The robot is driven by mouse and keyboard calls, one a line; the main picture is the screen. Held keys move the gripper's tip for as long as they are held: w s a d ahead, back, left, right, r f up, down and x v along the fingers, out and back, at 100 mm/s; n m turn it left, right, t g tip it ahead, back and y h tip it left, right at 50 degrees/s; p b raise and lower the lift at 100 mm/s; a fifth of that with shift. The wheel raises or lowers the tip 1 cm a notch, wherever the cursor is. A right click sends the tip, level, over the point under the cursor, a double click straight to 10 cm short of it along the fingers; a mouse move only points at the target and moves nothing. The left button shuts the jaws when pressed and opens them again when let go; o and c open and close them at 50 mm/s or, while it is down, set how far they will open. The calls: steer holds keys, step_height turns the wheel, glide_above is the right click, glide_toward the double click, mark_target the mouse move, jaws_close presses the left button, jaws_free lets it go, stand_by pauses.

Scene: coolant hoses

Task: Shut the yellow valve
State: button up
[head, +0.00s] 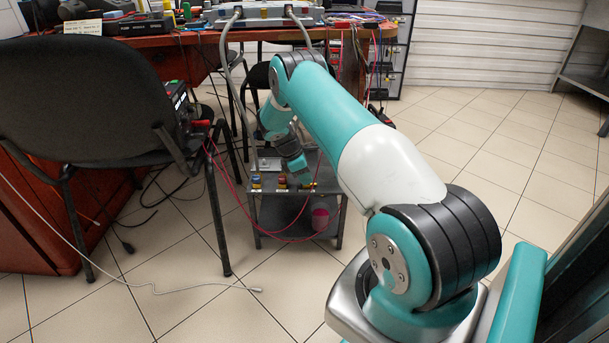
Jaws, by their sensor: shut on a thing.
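The yellow valve (308,186) is on the front right of a small grey cart's top. It is small in the head view and partly hidden by my gripper. My gripper (304,180) points down at the yellow valve and is shut on it. The angle of the valve's handle cannot be made out. A red valve (282,182) and a blue valve (256,181) stand in a row to its left, apart from my gripper.
The cart (262,210) has a lower shelf with a pink container (320,219). Grey hoses (236,75) run up to a unit on the desk (190,40). A black chair (85,110) stands left, with red cables between. The tiled floor at right is clear.

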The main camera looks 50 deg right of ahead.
steer(key=m, duration=0.2)
steer(key=m+g+y, duration=0.1)
steer(key=m, duration=0.2)
steer(key=shift+w+d+f, duration=0.1)
steer(key=shift+d, duration=0.05)
steer(key=shift+d+m+g+y+b, duration=0.2)
steer(key=shift+m+y, duration=0.3)
steer(key=shift+m, duration=0.55)
steer(key=shift+a+m+g+y+b, duration=0.1)
steer(key=shift+m+y+b, duration=0.3)
steer(key=shift+m, duration=0.65)
steer(key=o, duration=0.9)
